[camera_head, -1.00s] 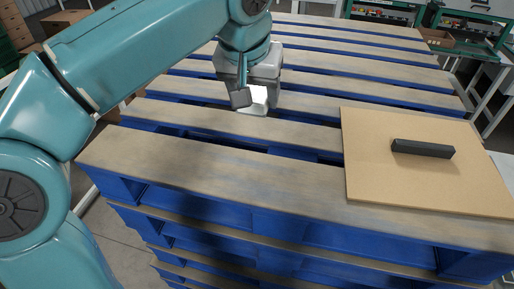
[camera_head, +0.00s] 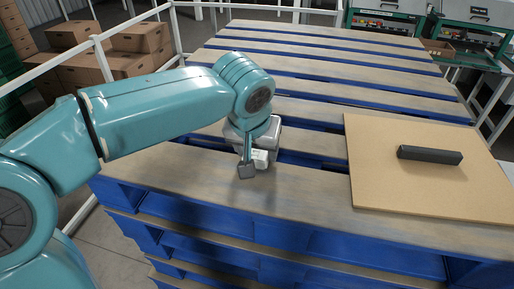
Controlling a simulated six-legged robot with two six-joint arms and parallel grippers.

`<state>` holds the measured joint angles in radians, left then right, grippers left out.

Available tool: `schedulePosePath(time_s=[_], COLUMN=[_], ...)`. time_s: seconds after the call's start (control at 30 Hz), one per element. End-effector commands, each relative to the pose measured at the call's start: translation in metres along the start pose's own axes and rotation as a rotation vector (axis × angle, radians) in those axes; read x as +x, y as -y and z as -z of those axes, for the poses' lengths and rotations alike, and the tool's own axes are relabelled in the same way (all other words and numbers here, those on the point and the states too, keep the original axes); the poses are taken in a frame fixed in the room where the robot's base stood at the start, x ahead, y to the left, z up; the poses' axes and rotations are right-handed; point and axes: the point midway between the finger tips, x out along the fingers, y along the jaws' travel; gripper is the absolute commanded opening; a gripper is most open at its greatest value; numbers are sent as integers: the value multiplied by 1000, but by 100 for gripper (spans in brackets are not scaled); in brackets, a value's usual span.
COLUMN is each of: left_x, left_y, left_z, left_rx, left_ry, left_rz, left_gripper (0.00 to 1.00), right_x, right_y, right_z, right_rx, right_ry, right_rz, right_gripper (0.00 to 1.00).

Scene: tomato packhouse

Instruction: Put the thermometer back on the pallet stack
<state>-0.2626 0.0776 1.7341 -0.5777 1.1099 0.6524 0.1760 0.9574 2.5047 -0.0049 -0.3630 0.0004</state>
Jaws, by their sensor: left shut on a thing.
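The pallet stack (camera_head: 165,172) is blue below with worn wooden slats on top, and fills the middle of the view. My left gripper (camera_head: 254,168) is low over the stack's near slats, pointing down. It is shut on a small white thing, which I take to be the thermometer (camera_head: 261,158). The thermometer is partly hidden by the fingers and gripper body. I cannot tell whether it touches the slat. My right gripper is not in view.
A tan board (camera_head: 400,193) lies on the stack at the right, with a dark bar (camera_head: 429,155) on it. Cardboard boxes (camera_head: 110,55) stand behind a white rail at the back left. Green machines (camera_head: 390,18) stand at the back right. The slats between gripper and board are clear.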

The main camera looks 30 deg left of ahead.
Motion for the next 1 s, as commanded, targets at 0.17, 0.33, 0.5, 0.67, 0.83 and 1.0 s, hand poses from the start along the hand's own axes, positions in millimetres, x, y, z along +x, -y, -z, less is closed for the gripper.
schedulePosePath(time_s=[0.17, 0.33, 0.5, 0.67, 0.83, 1.0], left_x=[2, 2, -3, -28, -69, -102], left_y=[0, 0, 0, -1, -1, -1], left_z=[-1, -1, 1, 1, 1, 1], left_rx=[0, 0, 0, 0, 1, 0], left_ry=[0, 0, 0, -5, -5, -2], left_rz=[0, 0, 0, -2, -3, -2], left_gripper=[87, 87, 87, 87, 87, 87], right_x=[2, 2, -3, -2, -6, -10], right_y=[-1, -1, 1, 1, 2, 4], right_z=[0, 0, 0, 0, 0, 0], right_rx=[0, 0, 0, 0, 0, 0], right_ry=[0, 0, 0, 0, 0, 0], right_rz=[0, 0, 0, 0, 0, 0], right_gripper=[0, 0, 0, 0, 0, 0])
